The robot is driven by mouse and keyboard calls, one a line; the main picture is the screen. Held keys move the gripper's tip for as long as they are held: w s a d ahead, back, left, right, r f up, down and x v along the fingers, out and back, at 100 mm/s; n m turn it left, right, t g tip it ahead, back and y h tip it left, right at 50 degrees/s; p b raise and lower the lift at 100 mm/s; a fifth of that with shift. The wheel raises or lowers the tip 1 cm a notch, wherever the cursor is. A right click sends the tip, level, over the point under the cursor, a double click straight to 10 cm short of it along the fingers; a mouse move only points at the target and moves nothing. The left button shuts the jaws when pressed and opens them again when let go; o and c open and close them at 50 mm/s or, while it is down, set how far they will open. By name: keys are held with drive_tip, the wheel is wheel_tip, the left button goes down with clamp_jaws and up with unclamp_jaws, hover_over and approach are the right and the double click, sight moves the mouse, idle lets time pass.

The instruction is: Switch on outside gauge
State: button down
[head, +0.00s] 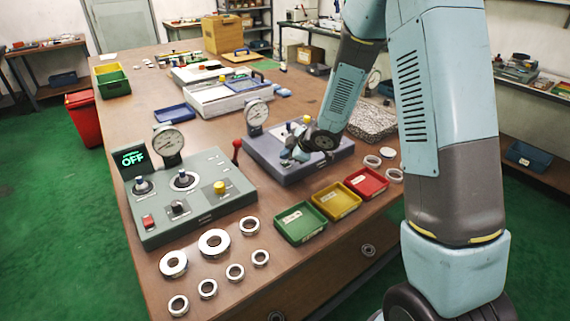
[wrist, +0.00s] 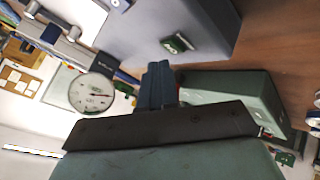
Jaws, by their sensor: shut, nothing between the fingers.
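A grey-green gauge station (head: 206,211) stands at the near left, with a round dial (head: 168,142), several knobs and a red button (head: 148,221). Its small display (head: 130,159) reads "OFF". A second, blue-grey gauge station (head: 268,163) stands to its right and farther back, with its own dial (head: 257,113). My gripper (head: 288,155) is shut and empty, low over this second station; I cannot tell whether it touches. In the wrist view my shut fingers (wrist: 158,82) show near a dial (wrist: 92,93) and a blue-grey body with a small green part (wrist: 178,43).
Several metal rings, including a large one (head: 213,243), lie in front of the grey-green station. Green (head: 300,224), yellow (head: 336,199) and red (head: 366,182) trays line the front edge. A red-tipped lever (head: 236,146) stands between the stations. A granite block (head: 368,122) lies at the right.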

sight(287, 164)
drive_tip(key=shift+f, duration=0.1)
drive_tip(key=shift+f, duration=0.25)
drive_tip(key=shift+f, duration=0.3)
idle(0.8)
drive_tip(key=shift+r, duration=0.75)
drive_tip(key=shift+r, duration=2.5)
